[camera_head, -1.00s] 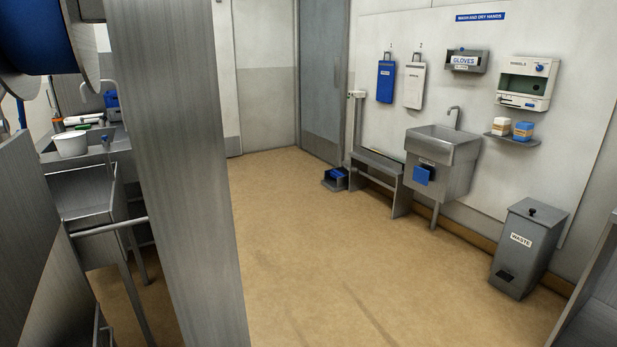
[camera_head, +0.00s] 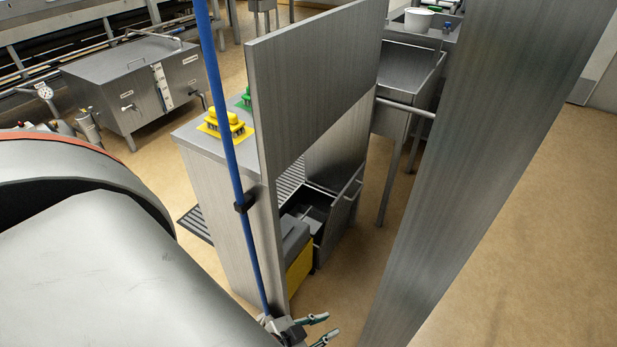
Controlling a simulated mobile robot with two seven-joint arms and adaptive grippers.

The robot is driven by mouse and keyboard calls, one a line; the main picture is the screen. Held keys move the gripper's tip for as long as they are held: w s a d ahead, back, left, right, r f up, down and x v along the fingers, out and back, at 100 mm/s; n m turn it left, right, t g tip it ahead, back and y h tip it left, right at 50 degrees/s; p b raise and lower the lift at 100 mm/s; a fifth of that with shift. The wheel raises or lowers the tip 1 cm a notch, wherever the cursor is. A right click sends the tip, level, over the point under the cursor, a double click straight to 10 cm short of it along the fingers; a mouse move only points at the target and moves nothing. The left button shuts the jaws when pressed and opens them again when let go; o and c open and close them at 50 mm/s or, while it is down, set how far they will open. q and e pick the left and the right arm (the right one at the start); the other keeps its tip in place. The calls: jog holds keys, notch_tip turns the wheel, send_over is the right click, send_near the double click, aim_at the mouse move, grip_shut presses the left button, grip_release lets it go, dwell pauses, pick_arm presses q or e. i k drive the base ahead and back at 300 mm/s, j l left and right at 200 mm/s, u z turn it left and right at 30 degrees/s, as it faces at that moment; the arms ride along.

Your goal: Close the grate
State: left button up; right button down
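A dark slatted grate (camera_head: 195,223) lies low at the left foot of the grey metal cabinet. Slats (camera_head: 290,178) also show behind the tall panel; I cannot tell whether they belong to the same grate or whether it is open. The cabinet and panel hide much of it. My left gripper (camera_head: 325,327) is at the bottom edge, below the cabinet's near corner, its two fingers apart and nothing visible between them. It is apart from the slats. My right gripper is not in view.
A blue pole (camera_head: 228,130) stands in front of the cabinet (camera_head: 230,215). A tall metal panel (camera_head: 320,75) and a broad metal post (camera_head: 490,150) block the view. A dark open bin or drawer (camera_head: 325,215) and a yellow-sided box (camera_head: 299,268) sit low. Floor at right is clear.

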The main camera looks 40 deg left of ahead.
aim_at(338, 208)
jog(key=i+l+u, duration=0.15)
jog(key=u, duration=0.25)
jog(key=i+l+u, duration=0.1)
jog(key=u, duration=0.25)
jog(key=l+u, duration=0.4)
jog(key=i+j, duration=0.05)
jog(key=j, duration=0.05)
